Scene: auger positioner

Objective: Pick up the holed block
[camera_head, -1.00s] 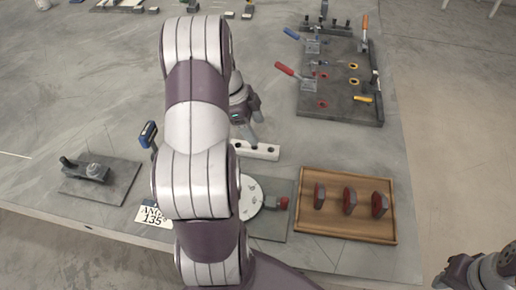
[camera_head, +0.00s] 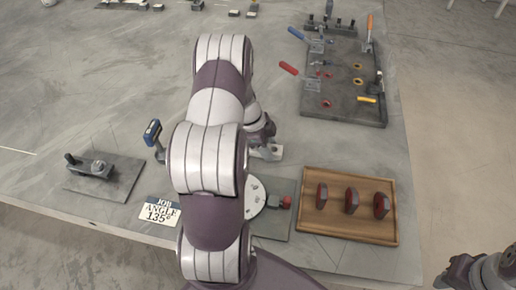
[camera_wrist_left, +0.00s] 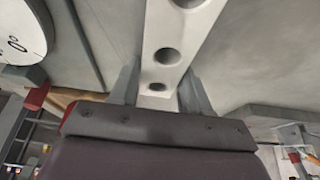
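The holed block (camera_head: 270,153) is a pale bar with round holes. In the head view it lies on the table just behind the round dial, partly hidden by my left arm. In the left wrist view the block (camera_wrist_left: 170,50) runs lengthwise between the two fingers of my left gripper (camera_wrist_left: 160,88), one finger along each side. The fingers are very close to its sides; I cannot tell whether they press on it. In the head view my left gripper (camera_head: 258,140) is down at the block, its tips mostly hidden. My right gripper (camera_head: 450,275) is at the bottom right, off the table.
A white dial (camera_head: 254,198) on a grey plate is in front of the block. A wooden tray (camera_head: 335,230) with red-and-dark pieces stands to its right. A clamp board (camera_head: 340,105) is behind at the right. A job-angle card (camera_head: 160,212) reads 135°. A small fixture (camera_head: 100,172) is at the left.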

